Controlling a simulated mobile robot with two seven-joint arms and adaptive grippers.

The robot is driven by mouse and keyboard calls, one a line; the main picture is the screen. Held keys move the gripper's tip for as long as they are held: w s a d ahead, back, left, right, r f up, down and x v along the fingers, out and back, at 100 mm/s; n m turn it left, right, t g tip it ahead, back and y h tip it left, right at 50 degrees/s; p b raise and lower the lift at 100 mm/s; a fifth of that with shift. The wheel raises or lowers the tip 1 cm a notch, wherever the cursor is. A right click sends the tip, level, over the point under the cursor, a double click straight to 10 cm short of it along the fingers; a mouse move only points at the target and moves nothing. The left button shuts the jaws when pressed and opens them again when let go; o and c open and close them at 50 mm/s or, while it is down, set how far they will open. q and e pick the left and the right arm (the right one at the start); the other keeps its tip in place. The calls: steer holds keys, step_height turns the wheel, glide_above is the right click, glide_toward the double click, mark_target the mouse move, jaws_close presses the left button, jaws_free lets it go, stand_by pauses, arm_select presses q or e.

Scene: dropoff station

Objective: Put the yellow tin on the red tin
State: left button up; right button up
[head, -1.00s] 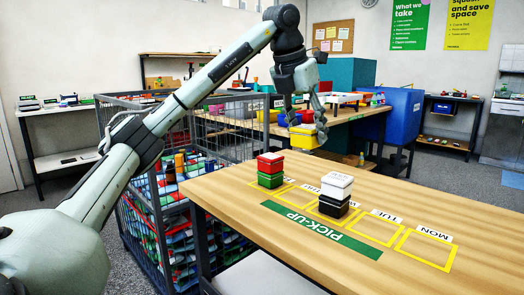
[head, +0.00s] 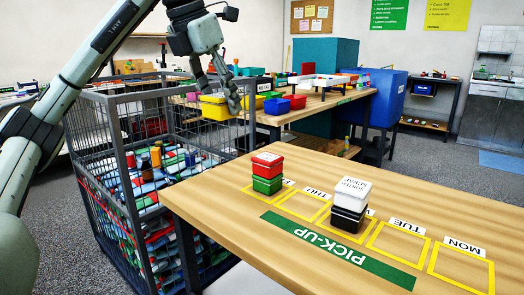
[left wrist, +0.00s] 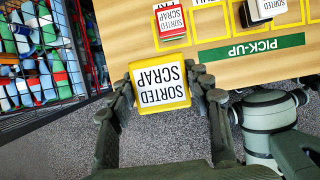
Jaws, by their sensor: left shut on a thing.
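The yellow tin (left wrist: 160,88), with a "SORTED SCRAP" label on its lid, is between the fingers of my left gripper (left wrist: 162,95) in the left wrist view. In the head view my left gripper (head: 230,98) is up at the left, beyond the table's far left corner, with the yellow tin (head: 212,109) beside its fingers. The red tin (head: 267,163) sits on a green tin (head: 267,185) on the table; it also shows in the left wrist view (left wrist: 171,20). The yellow tin is apart from it. My right gripper is not seen.
A white tin (head: 350,191) stands on a black tin (head: 347,219) to the right. The wooden table (head: 215,200) has yellow-outlined day spaces and a green PICK-UP strip (head: 338,243). A wire cage (head: 100,150) full of scrap stands left of the table.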

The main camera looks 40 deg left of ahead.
arm_select(q)
steer(key=w+f, duration=0.1)
steer(key=w+d+f+b, duration=0.1)
steer(key=shift+w+d, duration=0.1)
steer(key=shift+w, duration=0.25)
glide_above(272, 155)
steer(key=s, duration=0.1)
steer(key=f, duration=0.4)
steer(key=shift+s+f+p, duration=0.2)
steer(key=shift+f+p, duration=0.2)
steer(key=f, duration=0.4)
steer(key=shift+a, duration=0.2)
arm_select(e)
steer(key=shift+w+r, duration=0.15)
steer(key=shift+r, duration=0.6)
arm_select(q)
steer(key=shift+f, duration=0.1)
steer(key=shift+f, duration=0.15)
steer(key=o, duration=1.1)
steer(key=shift+o, duration=1.1)
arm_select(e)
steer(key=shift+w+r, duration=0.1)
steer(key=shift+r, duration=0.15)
arm_select(q)
steer(key=shift+r, duration=0.2)
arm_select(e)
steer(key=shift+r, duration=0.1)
